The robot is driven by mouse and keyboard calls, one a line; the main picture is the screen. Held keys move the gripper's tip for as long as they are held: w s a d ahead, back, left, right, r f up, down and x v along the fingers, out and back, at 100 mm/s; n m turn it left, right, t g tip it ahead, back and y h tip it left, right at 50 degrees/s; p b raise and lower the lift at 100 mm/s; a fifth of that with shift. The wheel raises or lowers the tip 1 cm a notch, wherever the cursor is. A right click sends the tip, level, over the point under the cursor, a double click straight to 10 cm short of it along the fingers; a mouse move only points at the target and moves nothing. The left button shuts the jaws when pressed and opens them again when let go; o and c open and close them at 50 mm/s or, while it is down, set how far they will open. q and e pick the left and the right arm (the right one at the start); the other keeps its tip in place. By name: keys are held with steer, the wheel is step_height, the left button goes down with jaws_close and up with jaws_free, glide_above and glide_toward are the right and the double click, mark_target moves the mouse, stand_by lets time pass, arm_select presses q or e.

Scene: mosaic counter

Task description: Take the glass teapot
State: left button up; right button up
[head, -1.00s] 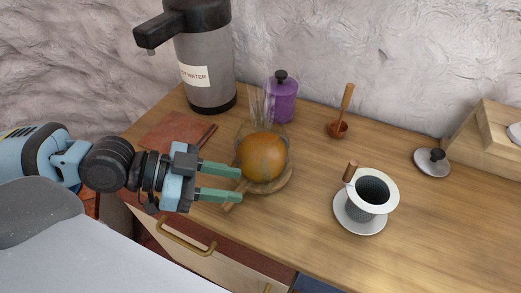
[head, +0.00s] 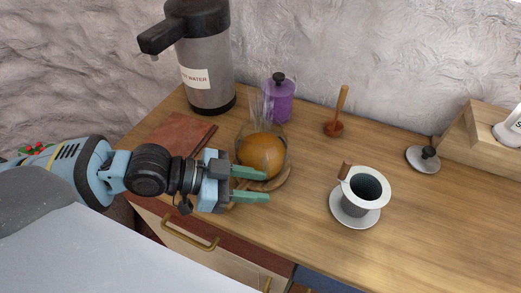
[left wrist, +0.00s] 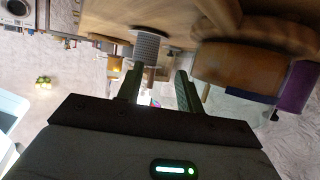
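The glass teapot (head: 261,155) is a clear round vessel with orange-brown contents. It stands on a round wooden base (head: 281,183) near the counter's front edge. My left gripper (head: 251,184) is open and empty at the front side of the teapot, its two green fingers pointing right. The upper finger overlaps the lower part of the teapot in the head view; I cannot tell whether they touch. In the left wrist view the fingers (left wrist: 160,88) are apart with nothing held between them. A brown rounded shape (left wrist: 240,66) beside them looks like the teapot. My right gripper is not in view.
A hot water dispenser (head: 207,62) and a purple canister (head: 279,103) stand behind. A white dripper on a saucer (head: 361,195) stands to the right. The counter's right front is clear.

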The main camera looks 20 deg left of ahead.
arm_select(q)
steer(key=shift+x, duration=1.4)
steer(key=shift+c, duration=0.3)
jaws_close()
steer(key=shift+r, duration=0.2)
